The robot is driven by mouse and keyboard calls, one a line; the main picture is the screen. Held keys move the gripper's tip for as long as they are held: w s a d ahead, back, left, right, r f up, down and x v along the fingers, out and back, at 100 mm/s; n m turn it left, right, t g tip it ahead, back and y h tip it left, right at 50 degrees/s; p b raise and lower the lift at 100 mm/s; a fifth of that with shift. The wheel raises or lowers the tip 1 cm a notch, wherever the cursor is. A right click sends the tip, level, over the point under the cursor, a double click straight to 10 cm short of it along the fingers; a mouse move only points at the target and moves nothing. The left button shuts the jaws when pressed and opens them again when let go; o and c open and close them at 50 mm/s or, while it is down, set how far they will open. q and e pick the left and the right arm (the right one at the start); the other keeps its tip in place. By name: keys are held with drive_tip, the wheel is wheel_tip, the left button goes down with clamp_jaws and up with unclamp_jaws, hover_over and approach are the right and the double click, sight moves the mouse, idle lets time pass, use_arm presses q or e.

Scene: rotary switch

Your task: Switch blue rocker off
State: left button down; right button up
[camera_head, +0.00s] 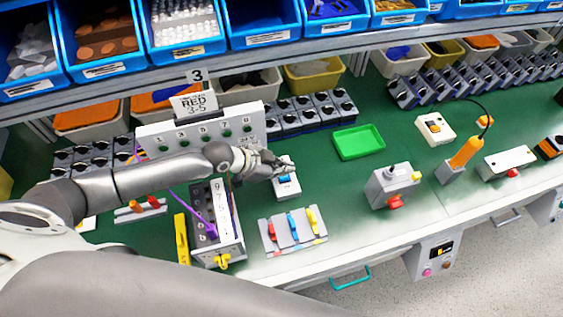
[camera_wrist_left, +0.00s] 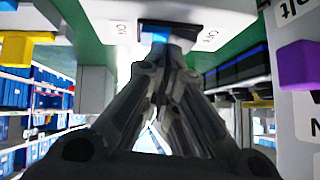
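The blue rocker (camera_head: 287,179) sits on a small white switch box (camera_head: 288,188) on the green bench mat, right of the grey numbered block. In the left wrist view the blue rocker (camera_wrist_left: 158,30) shows at the top, between the lettering on the white box (camera_wrist_left: 105,12). My left gripper (camera_head: 282,168) is at the far side of the rocker. Its fingertips, also seen in the left wrist view (camera_wrist_left: 168,46), are together with nothing between them, right at the rocker; I cannot tell whether they touch it. The rocker's tilt is unclear. My right gripper is not in view.
A grey numbered block (camera_head: 214,222) with a purple lever stands left of the switch box. A panel with red, blue and yellow levers (camera_head: 292,232) lies in front. A green tray (camera_head: 358,142) is behind right. Bare mat lies right of the box.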

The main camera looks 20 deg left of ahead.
use_arm(q)
drive_tip(key=shift+s+f, duration=0.15)
drive_tip(key=shift+d+r+p, duration=0.1)
drive_tip(key=shift+r+p, duration=0.35)
drive_tip(key=shift+r, duration=0.05)
wheel_tip(320, 180, up, 4)
drive_tip(key=p, duration=0.3)
drive_tip(key=shift+d+f, duration=0.15)
drive_tip(key=shift+f, duration=0.05)
drive_tip(key=b+v, duration=0.2)
drive_tip(key=v, duration=0.8)
drive_tip(key=shift+f, duration=0.15)
